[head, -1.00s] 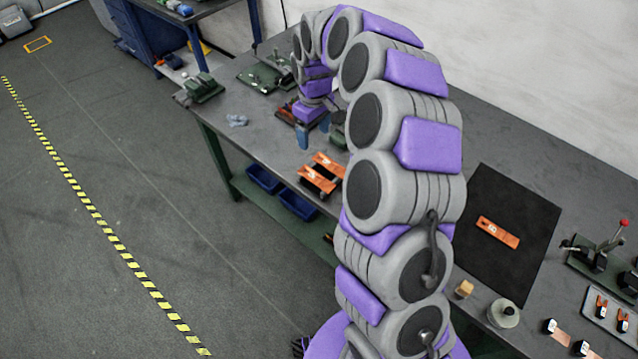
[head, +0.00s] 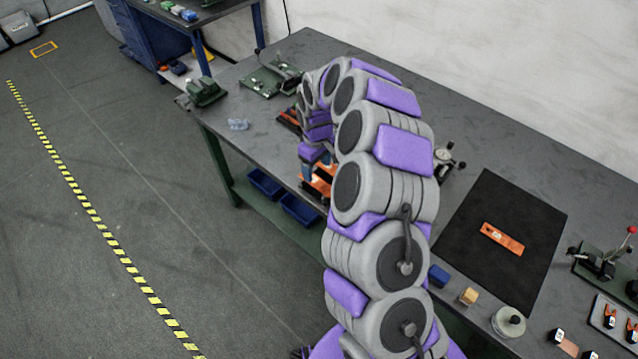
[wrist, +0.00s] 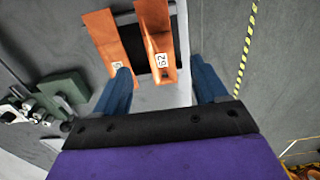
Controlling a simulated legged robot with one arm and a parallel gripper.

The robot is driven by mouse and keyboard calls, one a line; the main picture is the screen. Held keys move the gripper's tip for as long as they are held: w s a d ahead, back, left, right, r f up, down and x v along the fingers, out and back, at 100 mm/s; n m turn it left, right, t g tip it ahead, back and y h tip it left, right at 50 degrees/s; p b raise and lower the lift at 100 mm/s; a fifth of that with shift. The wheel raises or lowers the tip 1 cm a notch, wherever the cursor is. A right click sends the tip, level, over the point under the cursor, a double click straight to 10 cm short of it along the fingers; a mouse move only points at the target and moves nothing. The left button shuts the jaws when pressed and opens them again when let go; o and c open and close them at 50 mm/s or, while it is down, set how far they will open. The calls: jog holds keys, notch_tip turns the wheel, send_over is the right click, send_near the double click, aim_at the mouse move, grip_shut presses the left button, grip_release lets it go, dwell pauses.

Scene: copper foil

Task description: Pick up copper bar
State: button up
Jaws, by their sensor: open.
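Two orange copper-coloured bars lie side by side, with a black part between them. In the wrist view, the bar labelled 52 (wrist: 158,50) is ahead of the fingers and the other bar (wrist: 103,38) is to its left. In the head view, the bars (head: 318,187) are at the table's front edge, partly hidden by my arm. My gripper (wrist: 160,68) is open, its blue fingers apart with nothing between them. Another orange labelled bar (head: 503,240) lies on the black mat (head: 483,273) at the right.
A green fixture (wrist: 65,92) stands left of the fingers in the wrist view. In the head view, a blue block (head: 438,275), a yellowish block (head: 468,296) and a round pale object (head: 508,321) stand by the front edge. A lever clamp (head: 605,262) is far right.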

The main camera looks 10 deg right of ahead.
aim_at(317, 182)
jog(key=shift+a+f, duration=0.25)
jog(key=shift+f, duration=0.3)
notch_tip(317, 182, down, 4)
jog(key=shift+s+d+r+b, duration=0.15)
jog(key=shift+r+b, duration=0.05)
jog(key=shift+b, duration=0.45)
jog(key=shift+d+f, duration=0.25)
jog(key=shift+f, duration=0.1)
jog(key=shift+r, duration=0.1)
jog(key=shift+c, duration=0.3)
jog(key=shift+a, duration=0.15)
jog(key=c, duration=1.2)
jog(key=shift+c, duration=0.2)
jog(key=shift+r, duration=0.1)
